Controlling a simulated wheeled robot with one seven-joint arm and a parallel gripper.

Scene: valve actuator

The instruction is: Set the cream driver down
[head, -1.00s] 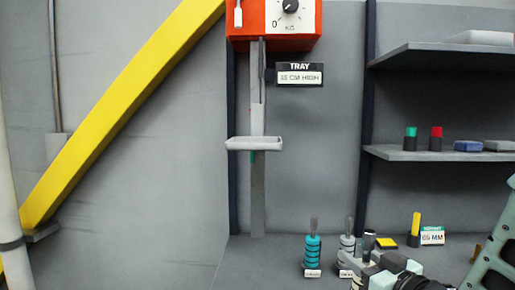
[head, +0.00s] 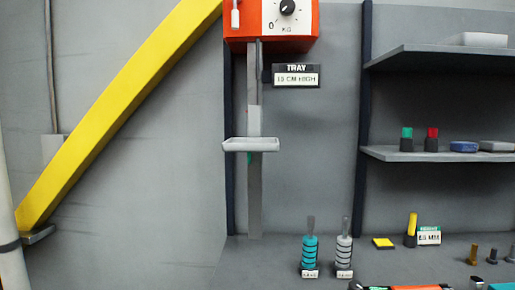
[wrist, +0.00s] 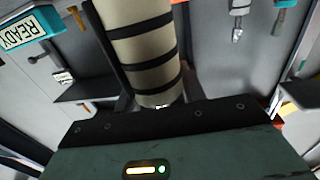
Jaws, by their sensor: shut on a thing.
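The cream driver (wrist: 137,48) is a thick cream cylinder with several dark bands, large in the wrist view. My gripper (wrist: 142,70) is shut on it, with dark finger parts along its sides. The driver's upper end runs out of the picture, and its lower end is partly hidden behind the dark edge of my gripper. In the head view neither my gripper nor the cream driver can be made out.
A teal banded tool (head: 309,253) and a grey banded one (head: 344,252) stand on the bench (head: 265,262). A yellow block (head: 383,243) and an upright yellow piece (head: 411,229) are farther right. A tray (head: 250,144) hangs below the orange scale (head: 243,30). The bench left of the teal tool is clear.

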